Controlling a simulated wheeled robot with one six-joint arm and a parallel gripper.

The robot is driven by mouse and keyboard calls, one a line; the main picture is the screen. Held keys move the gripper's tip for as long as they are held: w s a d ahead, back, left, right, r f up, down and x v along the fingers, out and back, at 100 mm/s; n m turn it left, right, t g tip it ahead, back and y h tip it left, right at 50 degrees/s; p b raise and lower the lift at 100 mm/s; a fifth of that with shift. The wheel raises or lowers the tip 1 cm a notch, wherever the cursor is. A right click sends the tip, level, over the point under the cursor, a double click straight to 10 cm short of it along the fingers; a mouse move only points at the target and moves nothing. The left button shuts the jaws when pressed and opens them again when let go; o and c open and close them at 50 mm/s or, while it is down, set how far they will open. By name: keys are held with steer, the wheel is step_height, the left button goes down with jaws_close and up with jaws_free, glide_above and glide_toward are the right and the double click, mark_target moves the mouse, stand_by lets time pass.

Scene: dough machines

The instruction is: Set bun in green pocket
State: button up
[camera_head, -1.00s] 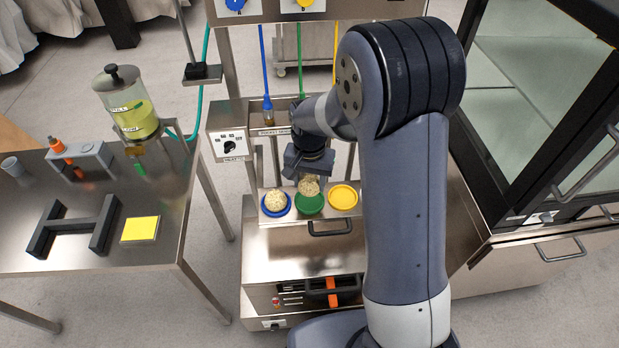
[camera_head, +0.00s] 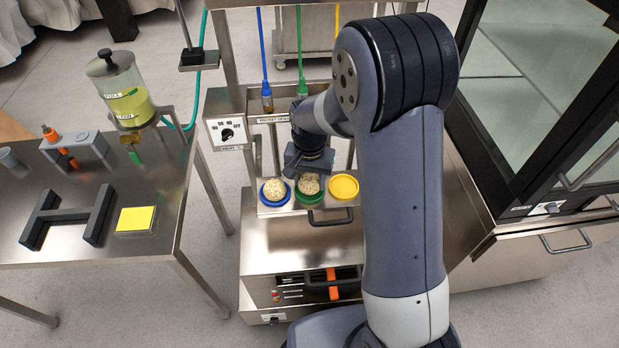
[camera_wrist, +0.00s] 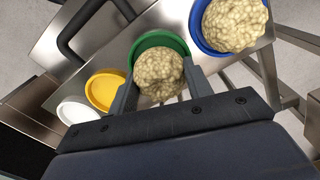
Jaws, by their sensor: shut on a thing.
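A pale, lumpy bun (camera_head: 309,184) is between the fingers of my gripper (camera_wrist: 160,88), which is shut on it. The bun also shows in the wrist view (camera_wrist: 159,74). It is at the green pocket (camera_head: 312,199), whose rim shows behind and around the bun's far side in the wrist view (camera_wrist: 150,40). I cannot tell whether the bun touches the pocket's bottom. The gripper's fingers reach down on both sides of the bun.
A second bun (camera_head: 274,190) sits in the blue pocket (camera_head: 266,202) to the left. The yellow pocket (camera_head: 344,186) to the right is empty. A white round pocket (camera_wrist: 76,110) shows beyond the yellow one. A dark handle (camera_head: 331,218) juts from the tray's front.

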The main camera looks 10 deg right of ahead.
steer(key=shift+f+b, duration=0.35)
steer(key=shift+f, duration=0.15)
stand_by(0.8)
steer(key=o, duration=1.1)
steer(key=shift+r, duration=0.15)
steer(key=shift+r+p, duration=2.3)
steer(key=shift+r, duration=0.6)
step_height(320, 180, up, 11)
steer(key=shift+f, duration=0.1)
